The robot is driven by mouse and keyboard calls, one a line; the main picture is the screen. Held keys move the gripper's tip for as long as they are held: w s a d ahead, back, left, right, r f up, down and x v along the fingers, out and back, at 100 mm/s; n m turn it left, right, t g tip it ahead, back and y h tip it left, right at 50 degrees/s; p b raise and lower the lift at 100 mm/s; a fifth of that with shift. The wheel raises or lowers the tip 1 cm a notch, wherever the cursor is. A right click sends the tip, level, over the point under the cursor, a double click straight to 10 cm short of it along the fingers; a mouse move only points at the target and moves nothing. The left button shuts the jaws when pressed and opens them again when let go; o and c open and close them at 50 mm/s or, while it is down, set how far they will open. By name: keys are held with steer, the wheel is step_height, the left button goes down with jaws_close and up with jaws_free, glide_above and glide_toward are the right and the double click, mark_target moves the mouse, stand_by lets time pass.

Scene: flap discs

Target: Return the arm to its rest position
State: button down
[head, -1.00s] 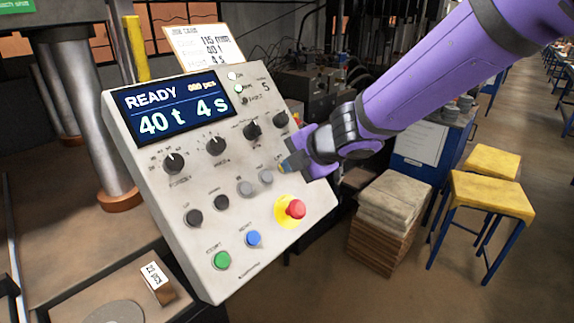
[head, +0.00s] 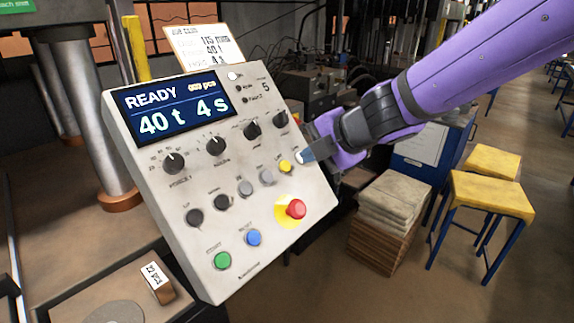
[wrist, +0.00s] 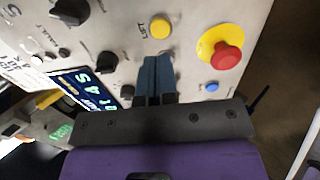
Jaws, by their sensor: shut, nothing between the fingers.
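My gripper (head: 306,157) is shut and empty at the end of my purple arm, beside the right edge of the control panel (head: 150,230). Its fingertips are close to a yellow button (head: 286,166); in the head view they look apart from it. In the wrist view the closed blue fingers (wrist: 157,75) point toward the panel, just below the yellow button (wrist: 160,27). The panel's screen (head: 170,107) reads READY, 40 t, 4 s.
A red emergency button (head: 296,209) on a yellow ring, a green button (head: 223,260) and a blue button (head: 253,238) sit low on the panel.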

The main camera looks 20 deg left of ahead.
steer(key=shift+s+d+r, duration=0.2)
steer(key=shift+d+r, duration=0.2)
steer(key=shift+d, duration=0.05)
steer(key=w+d+r+m+t+h, duration=0.25)
steer(key=d+r+m, duration=0.2)
steer(key=d, duration=0.35)
steer(key=w+d+r+m+t+h, duration=0.1)
steer(key=w+d+r+m+t, duration=0.2)
steer(key=d+m, duration=0.35)
steer(key=s+d+r+m+t+h, duration=0.1)
steer(key=d+r+m+h, duration=0.15)
steer(key=d, duration=0.55)
steer(key=s+d+r+m+h, duration=0.15)
steer(key=d+m, duration=0.25)
steer(key=d, duration=0.4)
steer(key=s+d+f+m+g+h, duration=0.2)
steer(key=s+d+m+h, duration=0.1)
steer(key=s+d+m, duration=0.55)
steer(key=s+d+f+m+g, duration=0.1)
steer(key=s+d+m, duration=0.1)
steer(key=s, duration=0.4)
steer(key=s+d+f+m+g+y, duration=0.1)
steer(key=s+d+m+g, duration=0.1)
steer(key=s, duration=0.4)
steer(key=shift+s+f+m, duration=0.25)
steer(key=shift+f+m, duration=0.05)
steer(key=shift+m, duration=0.4)
steer(key=shift+a, duration=0.1)
